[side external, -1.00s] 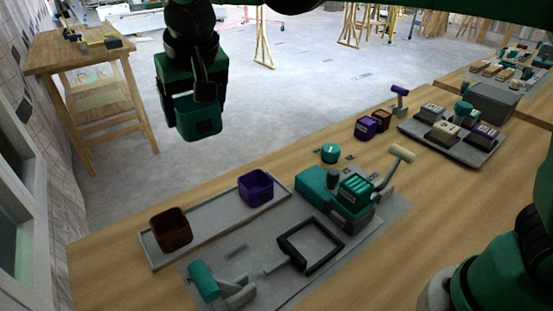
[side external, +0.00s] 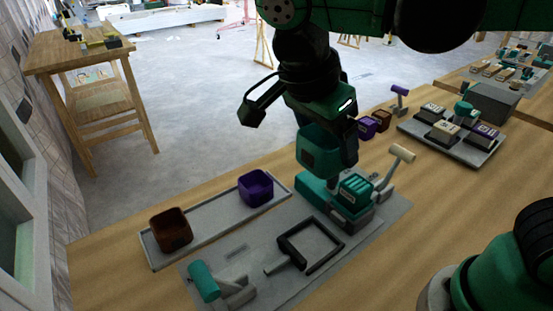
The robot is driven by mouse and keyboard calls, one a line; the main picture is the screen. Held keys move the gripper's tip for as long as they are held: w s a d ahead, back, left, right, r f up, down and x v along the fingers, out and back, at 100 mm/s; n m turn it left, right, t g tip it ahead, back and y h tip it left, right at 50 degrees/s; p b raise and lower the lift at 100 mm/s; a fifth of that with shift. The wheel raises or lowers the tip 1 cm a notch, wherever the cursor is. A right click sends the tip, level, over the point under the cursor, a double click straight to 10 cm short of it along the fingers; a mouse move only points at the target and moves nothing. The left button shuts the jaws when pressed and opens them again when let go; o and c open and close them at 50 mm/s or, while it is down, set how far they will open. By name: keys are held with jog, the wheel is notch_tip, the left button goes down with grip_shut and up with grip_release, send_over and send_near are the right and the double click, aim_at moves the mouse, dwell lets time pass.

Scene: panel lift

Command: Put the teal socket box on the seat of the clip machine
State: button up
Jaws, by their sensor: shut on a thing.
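The teal socket box (side external: 318,150) is held in my gripper (side external: 330,145), which is shut on it, up in the air. In the picture it is just above and left of a teal machine (side external: 348,196) with a lever and a cream handle. The box and my gripper hide part of that machine's back. A black square frame (side external: 310,245) with a short handle lies on the grey base plate in front of it. A second lever with a teal handle (side external: 203,282) is at the plate's front left. I cannot tell which part is the seat.
A grey tray (side external: 218,212) holds a brown box (side external: 171,230) and a purple box (side external: 256,187), with bare space between them. At the back right are small purple and brown boxes (side external: 374,123), a purple-handled lever (side external: 399,98) and a tray of labelled blocks (side external: 450,140).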

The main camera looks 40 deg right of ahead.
notch_tip(320, 180, down, 18)
dwell(0.6)
jog(key=shift+f, duration=0.15)
jog(key=o, duration=1.2)
jog(key=shift+f, duration=0.1)
jog(key=shift+c, duration=0.2)
jog(key=v, duration=1.2)
jog(key=n+t+y, duration=0.3)
jog(key=n+y, duration=0.1)
jog(key=n, duration=0.5)
send_over(317, 240)
jog(key=w+d, duration=0.1)
jog(key=d+n+t, duration=0.1)
jog(key=n, duration=0.1)
jog(key=d+n+t, duration=0.1)
jog(key=d+n, duration=0.1)
jog(key=n, duration=0.1)
jog(key=d+r+n+t, duration=0.1)
jog(key=d+n, duration=0.1)
jog(key=shift+w+d+r+n+y, duration=0.1)
jog(key=shift+w+d+n+y, duration=0.05)
jog(key=shift+w+n+y, duration=0.2)
jog(key=shift+d+n+t, duration=0.35)
jog(key=shift+n+t, duration=0.25)
jog(key=shift+n, duration=0.05)
